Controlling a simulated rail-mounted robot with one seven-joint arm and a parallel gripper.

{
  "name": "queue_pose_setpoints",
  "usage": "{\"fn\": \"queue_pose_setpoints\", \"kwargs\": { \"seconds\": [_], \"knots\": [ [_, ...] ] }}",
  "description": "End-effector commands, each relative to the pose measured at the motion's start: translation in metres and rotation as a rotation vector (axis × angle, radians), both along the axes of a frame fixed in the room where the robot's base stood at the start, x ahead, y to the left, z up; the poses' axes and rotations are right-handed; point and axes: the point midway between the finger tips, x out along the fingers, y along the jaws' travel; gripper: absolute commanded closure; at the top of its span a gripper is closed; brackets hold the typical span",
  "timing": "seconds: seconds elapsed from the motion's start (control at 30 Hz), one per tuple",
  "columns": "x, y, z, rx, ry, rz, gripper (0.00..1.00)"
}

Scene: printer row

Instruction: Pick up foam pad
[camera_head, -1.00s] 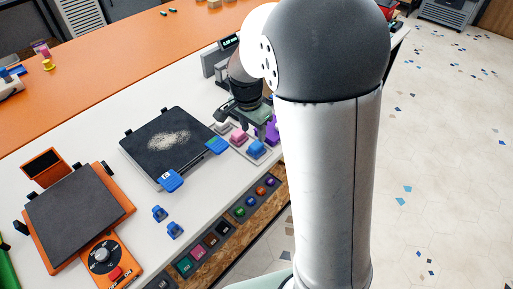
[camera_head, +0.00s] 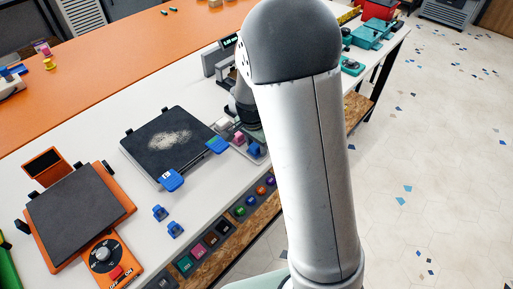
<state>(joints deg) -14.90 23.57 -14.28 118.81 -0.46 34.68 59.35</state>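The dark end of my arm is low over the back of this tray, behind the blocks. My arm hides the right part of the tray and the fingertips, so I cannot see whether the gripper holds anything.
A dark print plate (camera_head: 165,140) with whitish residue and blue clips lies left of the tray. An orange-framed plate (camera_head: 78,213) stands at the front left. Teal boxes (camera_head: 368,38) stand at the far right. A grey device (camera_head: 219,60) stands behind.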

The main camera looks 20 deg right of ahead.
Motion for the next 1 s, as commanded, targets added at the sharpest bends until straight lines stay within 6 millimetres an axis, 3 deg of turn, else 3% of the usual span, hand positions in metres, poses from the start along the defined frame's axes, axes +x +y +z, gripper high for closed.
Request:
{"fn": "queue_pose_setpoints", "kwargs": {
  "seconds": [0.4,0.67,0.9,1.0],
  "knots": [
    [0.0,0.0,0.004,0.0,-0.001,0.0,0.81],
    [0.0,0.001,0.036,0.001,-0.005,0.001,0.81],
    [-0.041,0.027,0.091,0.003,-0.007,0.005,0.81],
    [-0.064,0.04,0.102,0.003,-0.004,0.006,0.81]
  ]
}}
